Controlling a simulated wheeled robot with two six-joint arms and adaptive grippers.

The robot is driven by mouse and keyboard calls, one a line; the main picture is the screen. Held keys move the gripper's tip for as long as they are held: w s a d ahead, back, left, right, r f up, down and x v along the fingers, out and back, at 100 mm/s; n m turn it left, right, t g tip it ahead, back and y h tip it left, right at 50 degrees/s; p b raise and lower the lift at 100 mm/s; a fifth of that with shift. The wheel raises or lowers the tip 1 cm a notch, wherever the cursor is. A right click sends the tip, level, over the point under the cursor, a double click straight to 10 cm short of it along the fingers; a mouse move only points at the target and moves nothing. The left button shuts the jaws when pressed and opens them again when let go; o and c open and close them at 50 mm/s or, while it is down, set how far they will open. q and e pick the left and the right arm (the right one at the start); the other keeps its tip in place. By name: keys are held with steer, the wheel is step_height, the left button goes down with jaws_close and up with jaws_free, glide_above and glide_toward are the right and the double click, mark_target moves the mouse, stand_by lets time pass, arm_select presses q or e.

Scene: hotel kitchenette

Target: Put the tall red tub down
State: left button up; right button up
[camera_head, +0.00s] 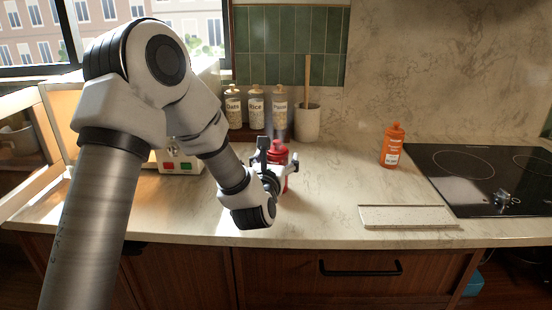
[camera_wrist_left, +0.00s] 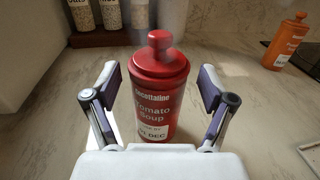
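The tall red tub (camera_head: 278,148) stands upright on the counter in the head view, partly hidden by my left gripper. In the left wrist view the red tub (camera_wrist_left: 160,90) has a red knobbed lid and a "Tomato Soup" label, and appears to rest on the worktop. My left gripper (camera_head: 278,168) is at the tub; in the left wrist view its fingers (camera_wrist_left: 160,88) are spread on either side, with a visible gap between each finger and the tub. My right gripper is not in view.
An orange bottle (camera_head: 391,147) stands right, near the black hob (camera_head: 470,185). A pale speckled board (camera_head: 408,216) lies at the front edge. Oats, rice and pasta jars (camera_head: 256,108) and a utensil crock (camera_head: 307,123) stand behind. Counter right of the tub is clear.

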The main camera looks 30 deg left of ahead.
arm_select(q)
steer(key=shift+f, duration=0.15)
steer(key=b+v, duration=0.1)
steer(key=v, duration=0.6)
steer(key=shift+s+b, duration=0.2)
steer(key=shift+b, duration=0.2)
steer(key=shift+s+d+f+b, duration=0.15)
steer(key=shift+s+d+b, duration=0.05)
steer(key=shift+s+b, duration=0.25)
steer(key=shift+s+d+f+b, duration=0.15)
steer(key=shift+s+d+b, duration=0.05)
steer(key=shift+s+b, duration=0.2)
steer(key=b+v, duration=0.1)
steer(key=b, duration=0.4)
steer(key=shift+s+d+b, duration=0.2)
steer(key=shift+s+b, duration=0.1)
steer(key=shift+s, duration=0.05)
steer(key=shift+s+r+b, duration=0.15)
steer(key=shift+s+b, duration=0.05)
steer(key=shift+b, duration=0.15)
steer(key=shift+s+d+r, duration=0.1)
steer(key=shift+s+r, duration=0.05)
steer(key=shift+r, duration=0.15)
